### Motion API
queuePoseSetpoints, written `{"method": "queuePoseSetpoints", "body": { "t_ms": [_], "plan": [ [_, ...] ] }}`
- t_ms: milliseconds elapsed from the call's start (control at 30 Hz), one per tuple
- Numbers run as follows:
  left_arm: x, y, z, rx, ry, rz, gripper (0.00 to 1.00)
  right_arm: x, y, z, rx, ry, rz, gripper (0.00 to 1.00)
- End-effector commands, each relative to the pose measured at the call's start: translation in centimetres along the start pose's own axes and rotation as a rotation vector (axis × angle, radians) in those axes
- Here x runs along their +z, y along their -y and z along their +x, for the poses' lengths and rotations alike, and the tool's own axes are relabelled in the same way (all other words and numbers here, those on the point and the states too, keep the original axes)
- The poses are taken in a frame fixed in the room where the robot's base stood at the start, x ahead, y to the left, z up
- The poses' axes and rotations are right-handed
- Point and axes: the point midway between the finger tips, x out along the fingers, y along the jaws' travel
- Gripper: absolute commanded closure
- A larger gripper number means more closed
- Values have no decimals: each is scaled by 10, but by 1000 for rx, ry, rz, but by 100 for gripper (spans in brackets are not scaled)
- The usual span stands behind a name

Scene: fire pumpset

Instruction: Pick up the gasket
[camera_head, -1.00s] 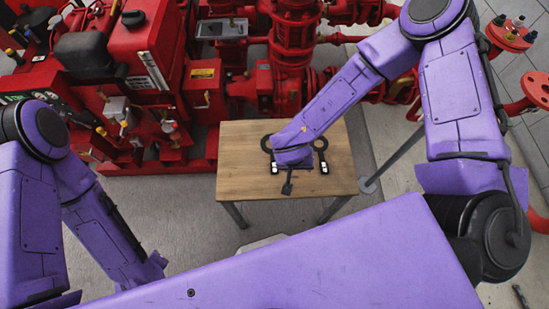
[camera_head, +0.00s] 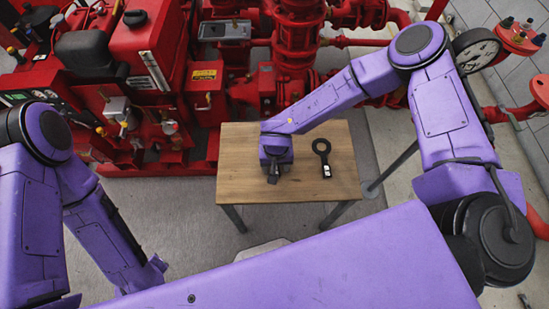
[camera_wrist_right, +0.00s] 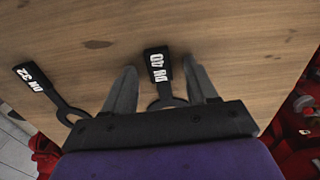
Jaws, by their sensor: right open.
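My right gripper (camera_wrist_right: 160,68) is open, its two grey fingers spread either side of a black ring gasket tagged DN 40 (camera_wrist_right: 157,66). The tag shows between the fingers, and the ring is partly hidden behind the gripper body. I cannot tell the height of the fingers above the wood. A second black ring gasket, tagged DN 32 (camera_wrist_right: 38,80), lies off to the left in the wrist view; in the head view it lies on the table's right half (camera_head: 323,158). In the head view my right wrist (camera_head: 276,152) hides the DN 40 gasket. My left gripper is out of sight.
The small wooden table (camera_head: 235,185) is otherwise clear. Red pump machinery (camera_head: 150,50) stands close behind its far edge. A red pipe flange (camera_head: 540,90) stands at the right. Grey floor (camera_head: 200,225) is open around the table's near side.

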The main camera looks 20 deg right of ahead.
Motion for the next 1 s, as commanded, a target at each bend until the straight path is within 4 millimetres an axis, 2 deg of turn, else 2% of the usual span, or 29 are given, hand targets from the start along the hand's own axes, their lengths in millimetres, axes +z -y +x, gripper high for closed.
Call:
{"method": "queuePoseSetpoints", "body": {
  "t_ms": [100, 133, 300, 567, 733, 867, 1000],
  "plan": [
    [0, 0, 0, 0, 0, 0, 54, 0, 0, 0, 0, -1, 0, 43],
    [0, 0, 0, 0, 0, 0, 54, 0, 0, 0, 0, -1, 0, 46],
    [0, 0, 0, 0, 0, 0, 54, 0, 0, 0, 0, -1, 0, 100],
    [0, 0, 0, 0, 0, 0, 54, 0, 0, -1, 0, -1, 0, 100],
    [0, 0, -1, 0, 0, 0, 54, -1, 0, -12, -2, -3, 0, 100],
    [-1, 0, -2, 0, 0, 0, 54, 2, 0, -38, -3, -3, -2, 100],
    [-1, 0, -2, 0, 0, 0, 54, 35, -8, -76, -3, -2, -4, 100]
  ]
}}
